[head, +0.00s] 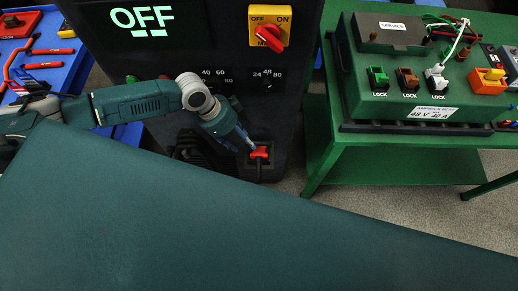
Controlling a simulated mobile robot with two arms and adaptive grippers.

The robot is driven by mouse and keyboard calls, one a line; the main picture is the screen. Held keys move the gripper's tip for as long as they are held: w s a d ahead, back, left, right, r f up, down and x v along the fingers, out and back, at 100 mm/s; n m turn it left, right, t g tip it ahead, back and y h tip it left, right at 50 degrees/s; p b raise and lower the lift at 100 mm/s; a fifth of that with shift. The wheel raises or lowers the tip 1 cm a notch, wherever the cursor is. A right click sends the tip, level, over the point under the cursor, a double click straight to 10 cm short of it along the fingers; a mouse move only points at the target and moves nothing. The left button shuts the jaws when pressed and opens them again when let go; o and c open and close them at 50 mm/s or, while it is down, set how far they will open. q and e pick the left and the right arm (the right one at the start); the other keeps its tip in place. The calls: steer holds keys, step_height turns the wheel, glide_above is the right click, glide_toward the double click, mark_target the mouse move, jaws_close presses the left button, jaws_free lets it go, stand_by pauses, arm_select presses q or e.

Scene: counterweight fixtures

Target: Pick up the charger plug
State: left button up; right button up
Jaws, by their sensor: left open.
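A small red piece (261,153), which looks like the charger plug, sits at a dark socket low on the front of the black charger cabinet (285,110). My left gripper (251,146) reaches down to it from the upper left, with its fingertips right at the red piece. The jaws are open, and I cannot tell whether they touch it. The gripper partly covers the plug and socket. My right gripper is not in view.
The cabinet has a lit OFF display (142,20) and a yellow switch with a red knob (269,27). A green table (400,165) at right carries a green box (425,85) with connectors. Blue trays with tools lie at left. A dark cable (190,148) hangs beside the gripper.

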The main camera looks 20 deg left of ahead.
mark_target(258, 144)
arm_select(q)
steer(key=shift+w+d+r, duration=0.1)
steer(key=shift+w+d, duration=0.05)
steer(key=shift+d, duration=0.5)
steer(key=d, duration=0.1)
steer(key=d+p, duration=0.1)
steer(key=d, duration=0.1)
steer(key=shift+w, duration=0.4)
steer(key=shift+p+x, duration=0.45)
steer(key=shift+x, duration=0.75)
steer(key=shift+w+f, duration=0.1)
steer(key=shift+f, duration=0.3)
jaws_close()
